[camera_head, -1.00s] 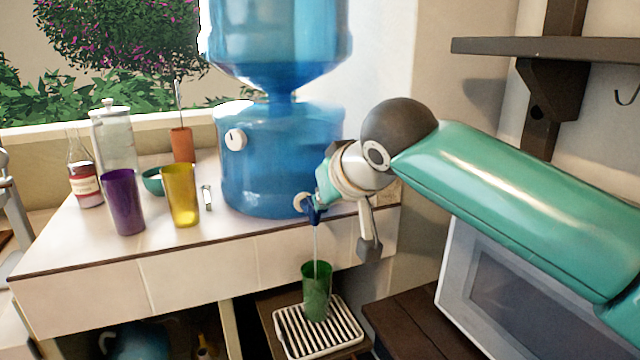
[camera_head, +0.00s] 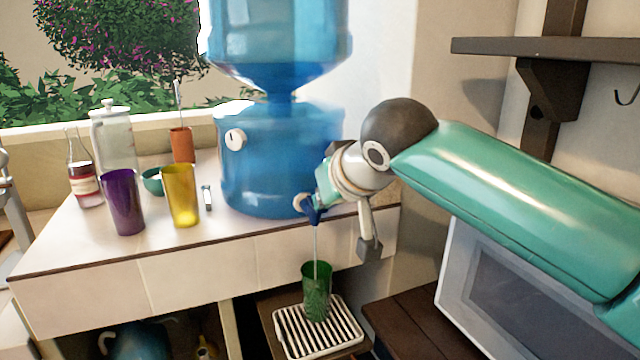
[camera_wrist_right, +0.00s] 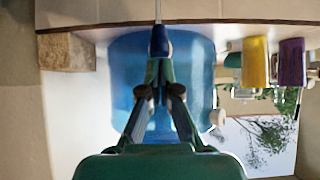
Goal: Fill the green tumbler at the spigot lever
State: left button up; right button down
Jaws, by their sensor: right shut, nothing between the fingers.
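The green tumbler (camera_head: 317,292) stands upright on a white slatted drip tray (camera_head: 288,341) below the dispenser. A thin stream of water falls from the spigot into the tumbler; its water level is hard to tell. The dark blue spigot lever (camera_head: 311,213) is at the lower front of the blue water dispenser (camera_head: 262,165). My right gripper (camera_head: 321,194) is shut and empty, its fingertips against the lever as far as I can see. In the right wrist view the closed fingers (camera_wrist_right: 159,64) meet the lever (camera_wrist_right: 159,42). My left gripper is not in view.
A purple tumbler (camera_head: 122,203), a yellow tumbler (camera_head: 181,197), a teal bowl (camera_head: 152,182), a bottle (camera_head: 85,187) and a glass jar (camera_head: 113,140) stand on the counter to the left. A microwave (camera_head: 462,270) and a wall shelf (camera_head: 560,48) are at the right.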

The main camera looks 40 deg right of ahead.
jog(key=shift+r, duration=0.1)
dwell(0.3)
jog(key=shift+r+p, duration=0.7)
jog(key=shift+p, duration=0.05)
notch_tip(320, 180, up, 5)
jog(key=p, duration=0.4)
send_over(322, 211)
jog(key=s+a+r+p, duration=0.1)
jog(key=s+r, duration=0.4)
jog(key=r, duration=0.2)
jog(key=shift+r+p, duration=0.15)
jog(key=shift+p, duration=0.2)
dwell(1.0)
